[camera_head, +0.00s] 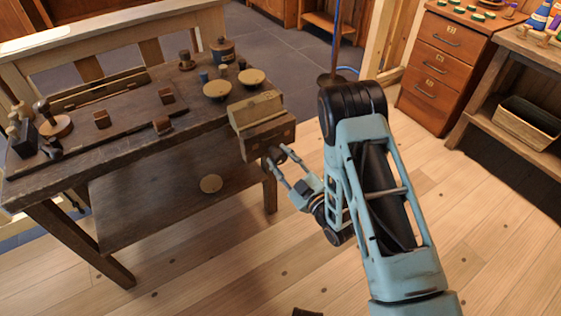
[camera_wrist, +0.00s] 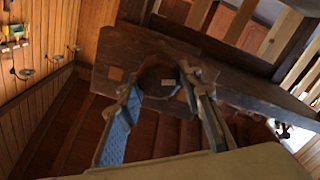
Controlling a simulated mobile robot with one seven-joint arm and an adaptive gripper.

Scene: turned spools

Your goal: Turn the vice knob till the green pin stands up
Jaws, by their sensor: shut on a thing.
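The wooden vice (camera_head: 262,128) is on the right end of the dark workbench (camera_head: 150,140). Its dark round knob (camera_head: 277,153) is on the front face and also shows in the wrist view (camera_wrist: 157,73), with a small pale mark on its face. My gripper (camera_head: 275,161) reaches in from the lower right and is shut on the knob. In the wrist view the fingers (camera_wrist: 160,84) lie on either side of the knob. I cannot make out a green pin in either view.
Two round tan-topped pieces (camera_head: 217,90) and small turned items stand on the bench behind the vice. A lower shelf (camera_head: 160,205) runs under the bench. A drawer cabinet (camera_head: 440,65) stands at the right.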

